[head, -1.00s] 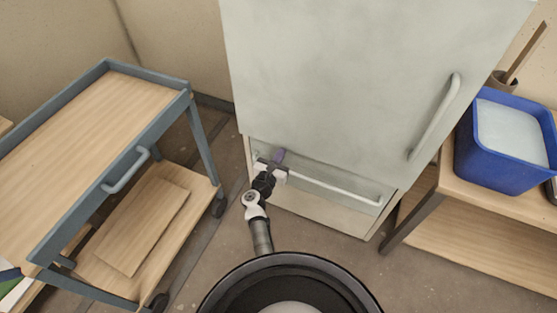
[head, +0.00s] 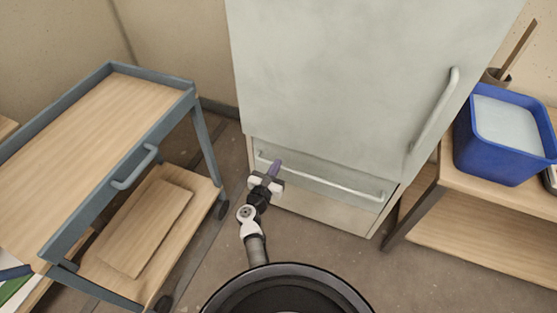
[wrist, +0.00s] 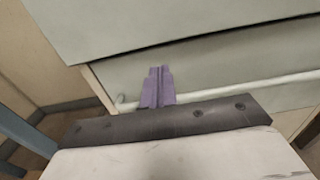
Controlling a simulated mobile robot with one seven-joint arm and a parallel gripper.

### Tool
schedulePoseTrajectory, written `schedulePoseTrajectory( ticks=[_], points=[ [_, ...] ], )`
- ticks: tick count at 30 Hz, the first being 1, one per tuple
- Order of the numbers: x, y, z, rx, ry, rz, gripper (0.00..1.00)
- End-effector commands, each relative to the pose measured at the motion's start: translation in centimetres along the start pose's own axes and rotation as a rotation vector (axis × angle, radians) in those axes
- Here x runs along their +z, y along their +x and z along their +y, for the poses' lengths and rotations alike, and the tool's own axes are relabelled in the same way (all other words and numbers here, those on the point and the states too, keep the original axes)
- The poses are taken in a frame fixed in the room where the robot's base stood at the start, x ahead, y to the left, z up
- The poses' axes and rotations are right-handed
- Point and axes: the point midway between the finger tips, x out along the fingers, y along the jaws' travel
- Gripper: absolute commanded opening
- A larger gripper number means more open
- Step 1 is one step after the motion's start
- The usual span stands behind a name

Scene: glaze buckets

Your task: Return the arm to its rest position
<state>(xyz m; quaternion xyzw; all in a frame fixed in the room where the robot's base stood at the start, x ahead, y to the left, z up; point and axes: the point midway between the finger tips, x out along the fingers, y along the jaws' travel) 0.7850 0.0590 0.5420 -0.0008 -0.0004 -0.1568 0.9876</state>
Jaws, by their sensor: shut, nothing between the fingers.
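My gripper (head: 276,166) has purple fingers and sits low in front of the grey-green cabinet, near the left part of the lower drawer's handle. In the wrist view the purple fingers (wrist: 158,88) are together, with nothing between them. The long pale handle bar (wrist: 240,93) runs behind the fingers there. I cannot tell whether the fingers touch it. My arm reaches forward and down from my base to the gripper.
The tall cabinet (head: 340,80) with a lower drawer (head: 315,175) fills the middle. A wooden cart (head: 90,150) with a blue-grey frame stands left. A shelf (head: 480,225) at right bears a blue bucket (head: 500,160) with pale contents. Bare floor lies between.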

Motion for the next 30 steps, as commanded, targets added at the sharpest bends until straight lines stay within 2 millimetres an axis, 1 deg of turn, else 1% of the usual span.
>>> schedulePoseTrajectory(
  ticks=[1,3,6,9,12,15,21,23,26,29,30],
  points=[
    [-0.3,-1.3,0.0,0.001,0.001,0.002,0.00],
    [-0.2,-2.8,-0.1,0.000,0.000,0.002,0.00],
    [-0.2,-4.7,-0.1,-0.001,0.000,0.002,0.00],
    [-0.2,-6.1,0.0,0.000,0.000,0.001,0.00],
    [-0.1,-7.0,0.0,-0.001,-0.001,0.000,0.00],
    [0.0,-7.3,0.0,-0.002,-0.001,-0.001,0.00],
    [0.0,-7.4,0.0,-0.002,-0.001,-0.001,0.00],
    [0.3,-7.3,0.2,0.003,-0.006,-0.008,0.00],
    [2.4,-7.0,1.5,0.032,-0.042,-0.054,0.00],
    [7.1,-6.6,4.2,0.086,-0.128,-0.159,0.00],
    [9.6,-6.6,5.5,0.111,-0.174,-0.218,0.00]
  ],
)
